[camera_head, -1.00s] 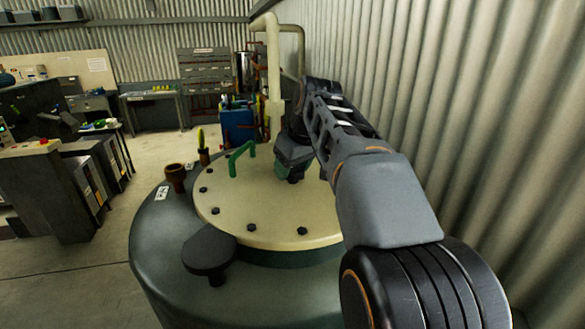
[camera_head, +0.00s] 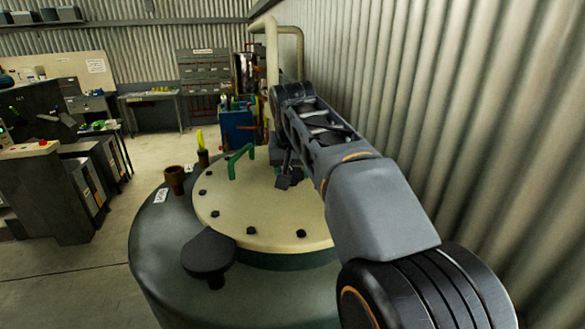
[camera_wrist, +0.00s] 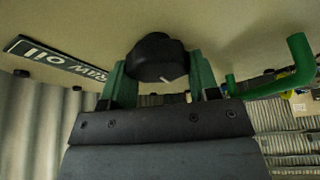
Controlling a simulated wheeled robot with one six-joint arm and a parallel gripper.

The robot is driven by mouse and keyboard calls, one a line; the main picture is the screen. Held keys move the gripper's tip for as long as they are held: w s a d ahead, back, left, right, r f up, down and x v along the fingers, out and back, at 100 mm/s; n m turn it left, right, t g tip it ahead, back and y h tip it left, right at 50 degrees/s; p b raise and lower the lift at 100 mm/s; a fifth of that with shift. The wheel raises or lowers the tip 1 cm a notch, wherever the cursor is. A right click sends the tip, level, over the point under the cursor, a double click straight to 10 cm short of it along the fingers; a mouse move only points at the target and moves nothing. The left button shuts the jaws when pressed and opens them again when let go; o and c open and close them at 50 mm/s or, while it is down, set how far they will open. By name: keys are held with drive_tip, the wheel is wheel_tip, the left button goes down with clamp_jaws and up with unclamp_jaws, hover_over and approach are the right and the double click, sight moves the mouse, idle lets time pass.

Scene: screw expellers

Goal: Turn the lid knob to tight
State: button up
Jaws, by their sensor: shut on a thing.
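The black lid knob (camera_wrist: 157,55) stands on the cream lid (camera_head: 225,218), and a short white mark shows on its side facing the wrist camera. My gripper (camera_wrist: 159,77) has its two green fingers on either side of the knob, shut on it. In the head view, my gripper (camera_head: 288,181) is low over the far right part of the lid. My arm and wrist hide the knob there. In the wrist view, a dark label (camera_wrist: 58,61) reading "RAW OIL" lies on the lid to the left, seen upside down.
A green handle (camera_head: 234,163) rises from the lid left of my gripper; it also shows in the wrist view (camera_wrist: 285,73). Bolts ring the lid. A dark round paddle (camera_head: 208,251) sticks out at the tank's front. A corrugated wall (camera_head: 480,120) is close on the right.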

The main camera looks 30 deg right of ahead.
idle(0.6)
drive_tip(key=o, duration=0.9)
drive_tip(key=p+v, duration=0.1)
drive_tip(key=v, duration=1.2)
drive_tip(key=shift+a+r, duration=0.1)
drive_tip(key=shift+r, duration=0.35)
